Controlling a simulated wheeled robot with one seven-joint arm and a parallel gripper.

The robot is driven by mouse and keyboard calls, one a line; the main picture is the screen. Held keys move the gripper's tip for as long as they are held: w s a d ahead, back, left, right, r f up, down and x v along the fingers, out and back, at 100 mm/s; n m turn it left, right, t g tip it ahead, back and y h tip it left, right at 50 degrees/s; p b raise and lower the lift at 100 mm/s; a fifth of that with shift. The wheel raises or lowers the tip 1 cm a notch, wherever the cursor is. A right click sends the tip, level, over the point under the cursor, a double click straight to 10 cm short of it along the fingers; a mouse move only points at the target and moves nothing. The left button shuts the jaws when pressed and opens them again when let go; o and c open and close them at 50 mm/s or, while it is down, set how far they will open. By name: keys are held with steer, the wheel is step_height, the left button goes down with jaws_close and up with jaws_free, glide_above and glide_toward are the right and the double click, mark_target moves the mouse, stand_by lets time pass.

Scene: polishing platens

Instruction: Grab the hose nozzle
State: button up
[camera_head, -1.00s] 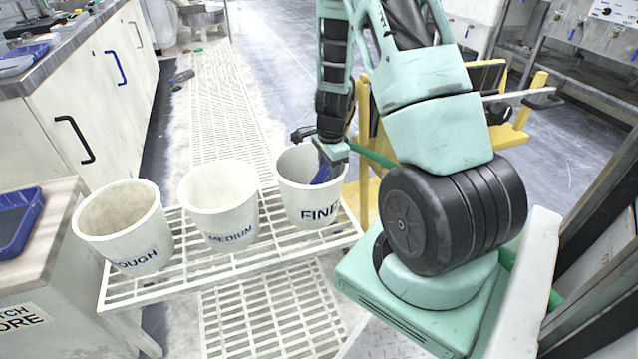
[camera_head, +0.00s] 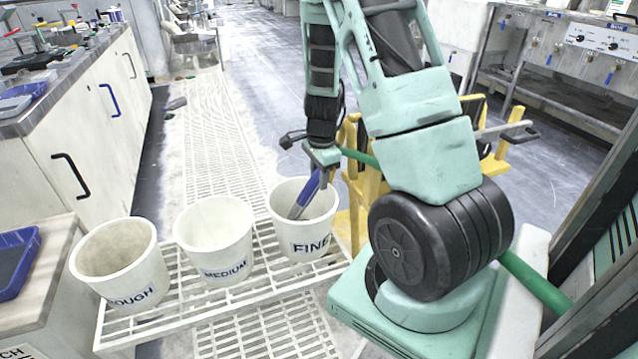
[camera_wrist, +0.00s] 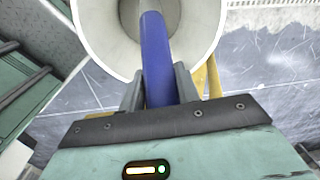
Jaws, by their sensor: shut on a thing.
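My gripper (camera_head: 318,172) is just above the white bucket marked FINE (camera_head: 311,247), pointing down. It is shut on a blue rod-shaped thing (camera_head: 310,188), which hangs tilted with its lower end inside the bucket mouth. In the wrist view the blue rod (camera_wrist: 156,60) stands between the two grey fingers (camera_wrist: 158,88), in front of the bucket's pale inside. I cannot tell whether this rod is the hose nozzle. A green hose (camera_head: 359,157) passes behind my gripper; I see no clear nozzle on it.
White buckets marked MEDIUM (camera_head: 214,245) and ROUGH (camera_head: 121,265) stand left of FINE on a white grating (camera_head: 180,319). A yellow stand (camera_head: 361,200) is close behind my arm on the right. A cabinet (camera_head: 90,130) lines the left; grey floor (camera_head: 265,70) is clear beyond.

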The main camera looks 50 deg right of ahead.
step_height(320, 180, up, 13)
steer(key=p, duration=1.2)
steer(key=shift+r+p, duration=0.2)
steer(key=shift+p, duration=0.1)
steer(key=shift+a, duration=0.1)
